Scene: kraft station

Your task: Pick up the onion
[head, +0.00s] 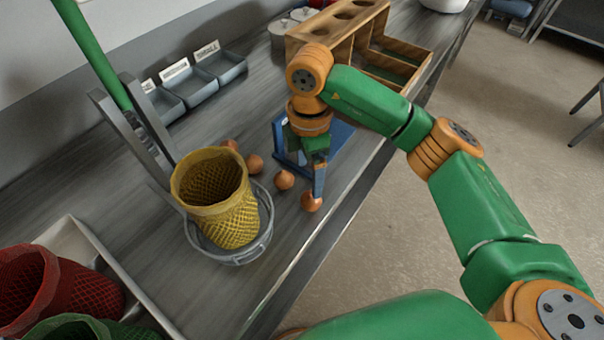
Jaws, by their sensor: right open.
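Several small brown onions lie on the grey counter. One onion (311,202) is at the tip of a finger of my right gripper (299,178); I cannot tell if they touch. Another onion (284,180) lies just left of it, close to the gripper's fingers. Two more onions, one (254,163) nearer and one (229,145) partly hidden behind the yellow mesh basket, lie further left. My right gripper is open, pointing down, with nothing seen held. My left gripper is not in view.
The yellow mesh basket (216,200) stands in a round grey tray (240,258) beside a grey upright frame. Red (60,290) and green mesh baskets are at lower left. Labelled grey bins (222,67) and a wooden rack (345,38) stand behind. The counter's edge is close on the right.

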